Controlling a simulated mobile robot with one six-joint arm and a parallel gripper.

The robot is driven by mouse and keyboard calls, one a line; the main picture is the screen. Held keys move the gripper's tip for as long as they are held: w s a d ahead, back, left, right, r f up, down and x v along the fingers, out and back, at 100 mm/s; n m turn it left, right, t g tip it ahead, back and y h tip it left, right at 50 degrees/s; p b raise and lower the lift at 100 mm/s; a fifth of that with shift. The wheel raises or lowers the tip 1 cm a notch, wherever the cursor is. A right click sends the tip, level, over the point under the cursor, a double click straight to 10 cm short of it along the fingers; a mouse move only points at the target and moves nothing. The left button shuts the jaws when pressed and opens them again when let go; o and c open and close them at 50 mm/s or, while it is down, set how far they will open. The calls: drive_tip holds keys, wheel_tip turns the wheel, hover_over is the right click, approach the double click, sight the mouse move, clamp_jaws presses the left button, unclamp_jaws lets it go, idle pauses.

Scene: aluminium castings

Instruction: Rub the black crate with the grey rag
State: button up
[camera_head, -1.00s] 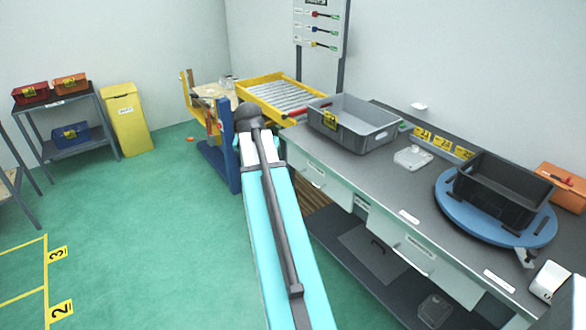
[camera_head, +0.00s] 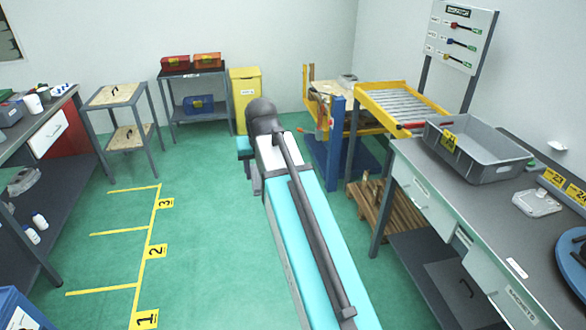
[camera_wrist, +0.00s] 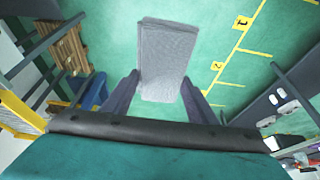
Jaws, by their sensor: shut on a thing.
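The grey rag (camera_wrist: 166,50) is a flat, folded cloth in the wrist view. My gripper (camera_wrist: 160,82) is shut on it, with a dark finger on each side, and holds it above the green floor. In the head view the gripper and rag are hidden; only my pale blue and grey arm shows. The black crate is not in either view now. The blue round turntable (camera_head: 574,262), on which it stood in the earlier frame, shows only partly at the right edge of the head view.
A grey bench (camera_head: 447,187) at right bears a large grey bin (camera_head: 480,160). A yellow roller rack (camera_head: 372,108) and wooden pallet (camera_head: 378,213) stand beyond it. Shelves and a yellow bin (camera_head: 244,98) line the back. Green floor with yellow lines (camera_head: 148,245) is open at left.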

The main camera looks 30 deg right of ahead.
drive_tip(key=a+r+n+y, duration=0.1)
drive_tip(key=a+n, duration=0.2)
drive_tip(key=a, duration=0.8)
drive_tip(key=shift+w+r, duration=0.15)
drive_tip(key=shift+w, duration=0.05)
